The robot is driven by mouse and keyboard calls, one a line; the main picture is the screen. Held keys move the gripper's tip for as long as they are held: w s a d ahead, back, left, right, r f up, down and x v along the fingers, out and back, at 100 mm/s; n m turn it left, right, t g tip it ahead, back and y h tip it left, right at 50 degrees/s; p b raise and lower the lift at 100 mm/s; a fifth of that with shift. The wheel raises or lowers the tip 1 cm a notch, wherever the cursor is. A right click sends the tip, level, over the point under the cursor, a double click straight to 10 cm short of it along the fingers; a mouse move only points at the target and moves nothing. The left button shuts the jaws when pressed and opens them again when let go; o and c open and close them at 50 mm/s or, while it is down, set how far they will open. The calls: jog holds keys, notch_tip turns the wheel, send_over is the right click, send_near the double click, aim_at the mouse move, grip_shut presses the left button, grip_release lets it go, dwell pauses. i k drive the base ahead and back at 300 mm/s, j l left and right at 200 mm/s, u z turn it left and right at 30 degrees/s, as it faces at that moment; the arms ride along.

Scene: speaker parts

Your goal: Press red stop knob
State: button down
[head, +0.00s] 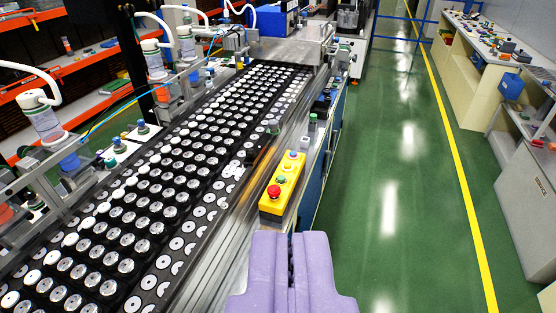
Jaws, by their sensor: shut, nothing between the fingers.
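The red stop knob (273,191) is a round button at the near end of a yellow control box (285,180). The box sits on the right edge of the conveyor line, with green, blue and other small buttons farther along its top. My gripper (290,240) is lavender, shut and empty. It shows at the bottom centre, nearer to me than the box and slightly right of the knob in the picture. A gap shows in the picture between the fingertips and the knob. I cannot tell their difference in height.
A conveyor (150,215) with rows of round speaker parts runs along the left. Posts and white-capped cylinders (45,118) stand beside it. A grey button box (312,122) is farther along the edge. Green floor (390,190) lies open on the right, before cluttered benches (500,50).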

aim_at(273, 189)
jog(key=i+l, duration=0.25)
jog(key=i, duration=0.2)
jog(key=i+l+u, duration=0.1)
jog(key=i, duration=0.3)
jog(key=i+l, duration=0.4)
jog(key=i+u, duration=0.05)
